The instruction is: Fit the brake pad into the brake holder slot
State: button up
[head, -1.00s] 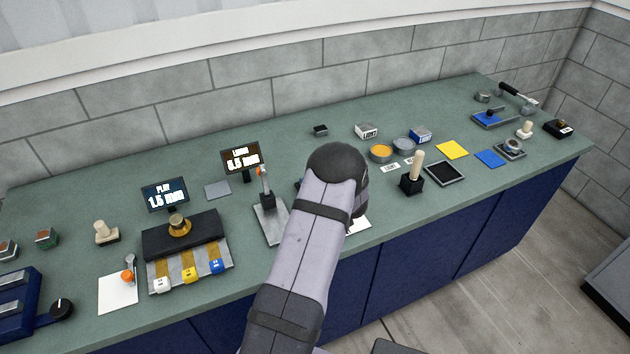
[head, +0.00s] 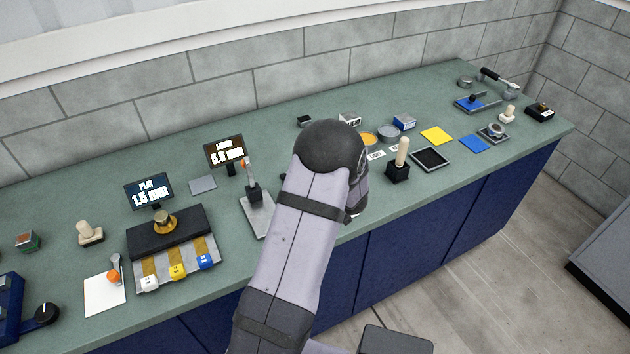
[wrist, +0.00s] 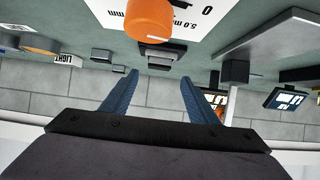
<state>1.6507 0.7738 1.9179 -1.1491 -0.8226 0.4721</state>
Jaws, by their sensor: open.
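My gripper (wrist: 158,80) shows in the wrist view with two blue fingers spread apart and nothing between them. In the head view my arm hides it. Beyond the fingertips in the wrist view is a small dark grey block (wrist: 160,52) on the green bench; I cannot tell whether it is the brake pad or the brake holder. A smaller dark piece (wrist: 102,55) lies to its left. An orange knob (wrist: 150,18) stands in front of a white card (wrist: 189,14) marked 5.0 mm. In the head view I cannot make out the brake pad or the slot.
The green bench (head: 300,262) is crowded. A lever stand (head: 257,213) and two displays (head: 224,152) stand left of my arm. A black stand with a wooden handle (head: 398,172) and a dark tray (head: 430,159) are to its right. The stone wall (head: 290,80) closes the back.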

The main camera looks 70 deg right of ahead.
jog(key=shift+b+v, duration=0.35)
jog(key=shift+v, duration=2.4)
jog(key=shift+w, duration=0.1)
jog(key=w+a+n+g+y, duration=0.1)
jog(key=w+a+n, duration=0.15)
jog(key=w, duration=0.85)
jog(key=w+a+g+y, duration=0.1)
jog(key=w+a, duration=0.2)
jog(key=a, duration=0.5)
jog(key=w+a+n+g+y, duration=0.1)
jog(key=w+a, duration=0.3)
jog(key=a, duration=0.3)
jog(key=w+a+n+g+y, duration=0.1)
jog(key=w+a, duration=0.3)
jog(key=a, duration=0.4)
jog(key=shift+w+a+y, duration=0.25)
jog(key=shift+a+y, duration=0.05)
jog(key=shift+a, duration=0.05)
jog(key=s+a+n+g+y, duration=0.2)
jog(key=s+a, duration=0.3)
jog(key=a, duration=0.7)
jog(key=s+a+n+g+y, duration=0.2)
jog(key=s+a, duration=0.2)
jog(key=a, duration=0.9)
jog(key=shift+s+a+g, duration=0.2)
jog(key=shift+s+g, duration=0.1)
jog(key=shift+s, duration=0.1)
